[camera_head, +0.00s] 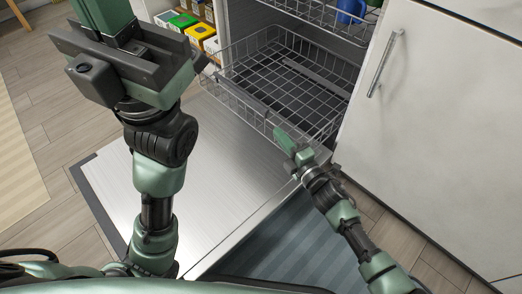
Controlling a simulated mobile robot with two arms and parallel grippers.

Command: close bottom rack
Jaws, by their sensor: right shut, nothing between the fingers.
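The bottom rack (222,91) is an empty-looking grey wire basket in the open dishwasher. Its rear part lies inside the cavity and its front edge sits over the inner end of the lowered door (180,150). My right gripper (282,142) is shut and empty, by the rack's front edge near its right corner. I cannot tell whether it touches the wire. My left gripper (105,20) is raised close to the camera at the upper left, well apart from the rack. Its fingertips are cut off by the frame, so its opening is unclear.
An upper rack (315,14) holds a blue mug (350,10). A white cabinet with a metal handle (385,64) stands close on the right. Shelves with coloured boxes (182,21) are on the left. A blue-grey mat (290,245) lies on the floor in front.

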